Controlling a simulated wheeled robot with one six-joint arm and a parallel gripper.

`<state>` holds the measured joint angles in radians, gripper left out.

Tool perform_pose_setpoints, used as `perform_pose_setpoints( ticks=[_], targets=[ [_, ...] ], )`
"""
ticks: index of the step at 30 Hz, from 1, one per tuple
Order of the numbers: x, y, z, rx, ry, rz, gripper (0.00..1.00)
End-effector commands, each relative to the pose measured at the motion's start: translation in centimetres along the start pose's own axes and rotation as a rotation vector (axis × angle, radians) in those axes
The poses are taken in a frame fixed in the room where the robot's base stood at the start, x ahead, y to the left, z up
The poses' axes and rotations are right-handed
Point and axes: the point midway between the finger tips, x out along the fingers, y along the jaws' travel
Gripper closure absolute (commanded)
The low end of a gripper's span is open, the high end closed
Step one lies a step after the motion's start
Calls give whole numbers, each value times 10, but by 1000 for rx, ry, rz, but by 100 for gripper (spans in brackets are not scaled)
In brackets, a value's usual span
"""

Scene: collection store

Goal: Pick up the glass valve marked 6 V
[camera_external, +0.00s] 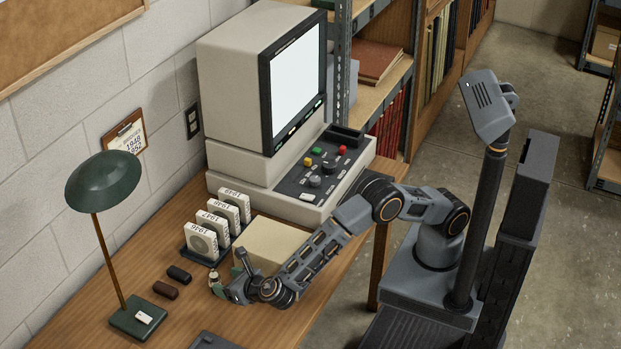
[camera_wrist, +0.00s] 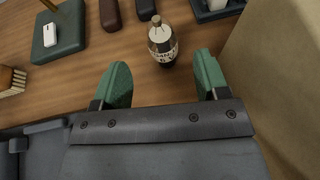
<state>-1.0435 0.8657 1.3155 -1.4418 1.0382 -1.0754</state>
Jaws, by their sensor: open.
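My gripper (camera_wrist: 162,62) is open, with one green finger on each side of the wrist view.
A cardboard box (camera_wrist: 285,75) stands close on the right in the wrist view. A brown case (camera_external: 165,290), a black case (camera_external: 179,274) and a green lamp (camera_external: 136,318) are nearby. A rack of film boxes (camera_external: 205,258) stands behind. A brush (camera_wrist: 12,80) lies left.

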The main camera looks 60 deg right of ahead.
Motion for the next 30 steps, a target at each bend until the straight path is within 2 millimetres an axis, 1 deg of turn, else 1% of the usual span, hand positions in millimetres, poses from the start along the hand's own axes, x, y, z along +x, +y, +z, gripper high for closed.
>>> perform_pose_setpoints(
  ticks=[1,3,8,15,18,22,29,30],
  targets=[
    [6,0,0,0,0,-1,32],
    [11,0,0,0,0,-1,32],
    [17,-1,0,1,0,-1,32],
    [49,-3,-1,2,1,-3,32],
    [59,-2,-2,1,1,-1,32],
    [65,-2,-1,1,0,0,32],
    [66,-2,-1,1,1,0,32],
    [66,-2,-1,1,1,0,36]
  ],
)
